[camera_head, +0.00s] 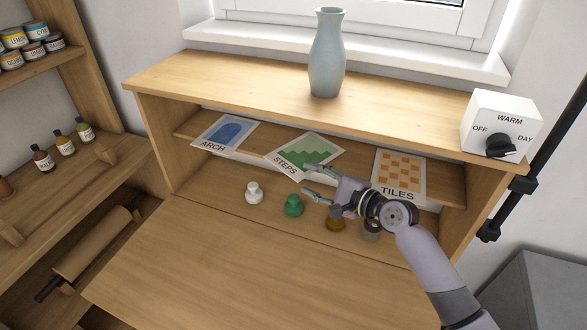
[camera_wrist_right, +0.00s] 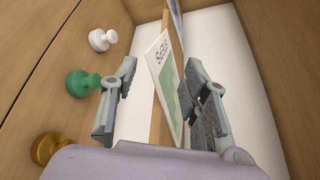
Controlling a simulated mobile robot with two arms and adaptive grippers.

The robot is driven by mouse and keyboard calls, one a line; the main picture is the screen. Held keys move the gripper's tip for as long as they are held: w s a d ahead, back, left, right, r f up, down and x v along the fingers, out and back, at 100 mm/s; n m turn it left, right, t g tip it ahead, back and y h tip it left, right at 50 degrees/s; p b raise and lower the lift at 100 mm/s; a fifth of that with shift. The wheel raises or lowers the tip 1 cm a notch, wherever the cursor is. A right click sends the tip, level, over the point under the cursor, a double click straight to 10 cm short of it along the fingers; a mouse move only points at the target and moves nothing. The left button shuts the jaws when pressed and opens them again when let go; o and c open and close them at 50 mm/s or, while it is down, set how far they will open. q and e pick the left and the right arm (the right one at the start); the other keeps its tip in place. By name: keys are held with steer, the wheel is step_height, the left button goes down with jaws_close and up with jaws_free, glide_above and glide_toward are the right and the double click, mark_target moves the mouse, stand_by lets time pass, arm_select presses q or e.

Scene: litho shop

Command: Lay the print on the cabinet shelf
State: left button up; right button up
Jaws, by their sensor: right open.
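Three prints lie in the cabinet (camera_head: 160,135) on its inner shelf (camera_head: 352,160). The ARCH print (camera_head: 226,130) with a blue arch is at left, the green STEPS print (camera_head: 308,150) in the middle, and the orange TILES print (camera_head: 400,170) at right. The STEPS print lies askew, its labelled edge jutting past the shelf's front edge. My right gripper (camera_head: 308,180) is open and empty just in front of it. In the right wrist view, the STEPS print (camera_wrist_right: 165,78) shows between the spread fingers (camera_wrist_right: 163,85). My left gripper is not in view.
White (camera_head: 254,195), green (camera_head: 293,207) and brown (camera_head: 336,223) knobbed pieces stand below the shelf, with a grey one (camera_head: 371,233) partly behind my arm. A blue vase (camera_head: 327,55) and a dial box (camera_head: 500,125) stand on top. The front board (camera_head: 240,265) is bare.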

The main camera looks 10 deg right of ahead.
mark_target(290, 172)
steer(key=x, duration=0.7)
steer(key=shift+w+a+p, duration=0.2)
steer(key=shift+p, duration=0.1)
steer(key=shift+c, duration=0.4)
steer(key=shift+s+f, duration=0.1)
jaws_close()
steer(key=shift+c, duration=1.5)
jaws_free()
steer(key=shift+f, duration=0.1)
steer(key=o, duration=0.4)
steer(key=shift+o, duration=0.2)
steer(key=v, duration=1.2)
